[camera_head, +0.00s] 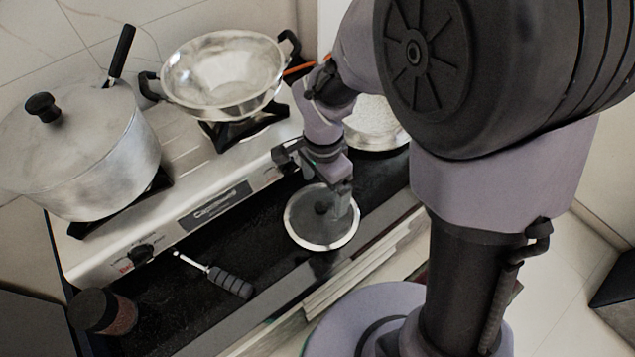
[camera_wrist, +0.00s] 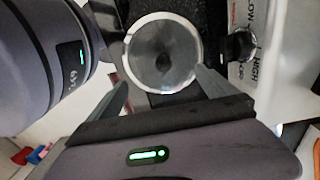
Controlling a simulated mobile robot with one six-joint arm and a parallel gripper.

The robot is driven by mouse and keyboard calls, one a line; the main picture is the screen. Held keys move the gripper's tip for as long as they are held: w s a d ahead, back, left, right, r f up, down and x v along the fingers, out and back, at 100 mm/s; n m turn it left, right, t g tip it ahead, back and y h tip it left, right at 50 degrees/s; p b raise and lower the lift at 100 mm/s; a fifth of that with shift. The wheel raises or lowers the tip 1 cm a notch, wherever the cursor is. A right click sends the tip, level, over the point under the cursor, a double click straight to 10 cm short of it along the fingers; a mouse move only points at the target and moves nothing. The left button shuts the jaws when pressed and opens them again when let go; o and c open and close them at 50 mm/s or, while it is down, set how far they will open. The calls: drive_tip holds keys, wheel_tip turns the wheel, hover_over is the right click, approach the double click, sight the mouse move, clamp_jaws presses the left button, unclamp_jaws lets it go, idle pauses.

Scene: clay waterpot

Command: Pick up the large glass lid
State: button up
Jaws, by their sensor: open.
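The large glass lid (camera_head: 303,222) is round, with a bright metal rim and a dark knob at its middle. It lies flat on the black counter in front of the stove. In the wrist view the lid (camera_wrist: 150,40) shows from above, its dark knob near its centre. My gripper (camera_head: 338,187) is over the lid's right part in the head view and hides some of it. Whether the fingertips touch the lid cannot be told.
The stove (camera_head: 195,200) stands behind the lid, with a large lidded pot (camera_head: 90,150) and a metal wok (camera_head: 225,75) on it. A dark-handled tool (camera_head: 230,282) and a spice jar (camera_head: 105,312) are left of the lid. The counter's front edge is close.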

sight(322, 207)
wheel_tip(322, 207, down, 4)
drive_tip(key=shift+s+r+b, duration=0.1)
drive_tip(key=shift+r+b, duration=0.1)
drive_tip(key=shift+b, duration=0.3)
drive_tip(key=f+b, duration=0.1)
drive_tip(key=f, duration=0.1)
drive_tip(key=f+b, duration=0.2)
drive_tip(key=f, duration=0.1)
drive_tip(key=shift+w+a+f, duration=0.2)
drive_tip(key=shift+a+f, duration=0.05)
drive_tip(key=shift+f, duration=0.1)
drive_tip(key=shift+r, duration=0.2)
drive_tip(key=shift+c, duration=0.3)
drive_tip(key=shift+s, duration=0.15)
drive_tip(key=c, duration=1.8)
drive_tip(key=shift+s+d, duration=0.1)
clamp_jaws()
drive_tip(key=shift+f, duration=0.1)
